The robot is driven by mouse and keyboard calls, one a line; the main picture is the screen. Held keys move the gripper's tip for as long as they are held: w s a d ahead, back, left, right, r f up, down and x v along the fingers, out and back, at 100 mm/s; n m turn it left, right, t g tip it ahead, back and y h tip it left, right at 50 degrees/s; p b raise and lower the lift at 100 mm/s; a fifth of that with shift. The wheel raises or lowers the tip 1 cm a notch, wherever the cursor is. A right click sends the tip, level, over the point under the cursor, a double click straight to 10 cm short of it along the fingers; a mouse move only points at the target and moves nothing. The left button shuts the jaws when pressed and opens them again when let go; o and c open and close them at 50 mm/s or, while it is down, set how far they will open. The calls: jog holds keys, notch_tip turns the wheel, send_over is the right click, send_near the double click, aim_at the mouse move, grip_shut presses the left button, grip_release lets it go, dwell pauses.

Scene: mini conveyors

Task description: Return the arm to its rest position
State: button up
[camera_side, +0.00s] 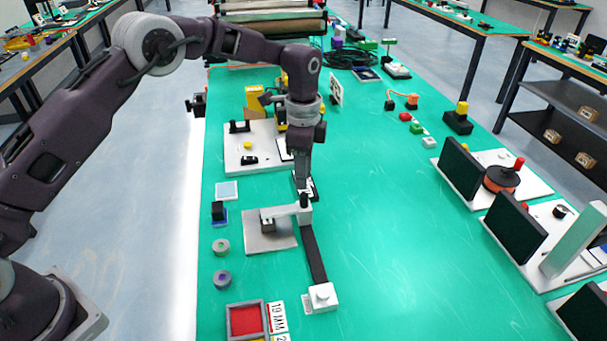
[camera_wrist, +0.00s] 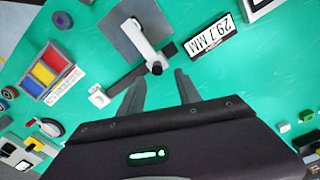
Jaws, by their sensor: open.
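My gripper (camera_wrist: 160,90) shows in the wrist view with its two dark fingers apart and nothing between them. In the side view my gripper (camera_side: 303,190) points down over the green table (camera_side: 370,200), just behind the small conveyor piece. That piece has a grey plate (camera_side: 262,240), a dark belt strip (camera_side: 315,250) and a white end block (camera_side: 321,297). The wrist view also shows the grey plate (camera_wrist: 122,32) ahead of the fingers. A label plate reading 29.7 MM (camera_wrist: 212,43) lies to the right of the fingers. Whether the fingers touch anything is unclear.
A tray with coloured compartments (camera_side: 228,322) stands at the front, and two round parts (camera_side: 222,279) lie behind it. A white base board (camera_side: 235,165) holds fixtures behind the conveyor. Dark upright panels (camera_side: 514,231) stand along the right. The table's middle right is clear.

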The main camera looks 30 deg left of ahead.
jog(key=s+a+r+n+t, duration=0.1)
jog(key=s+a+r+n, duration=0.15)
jog(key=s+r, duration=0.5)
jog(key=s+a+r+n+t, duration=0.25)
jog(key=s+r, duration=0.25)
jog(key=r, duration=0.6)
jog(key=s+a+n+t, duration=0.2)
jog(key=s+n, duration=0.6)
jog(key=s, duration=1.6)
jog(key=shift+a, duration=0.8)
jog(key=shift+r, duration=0.1)
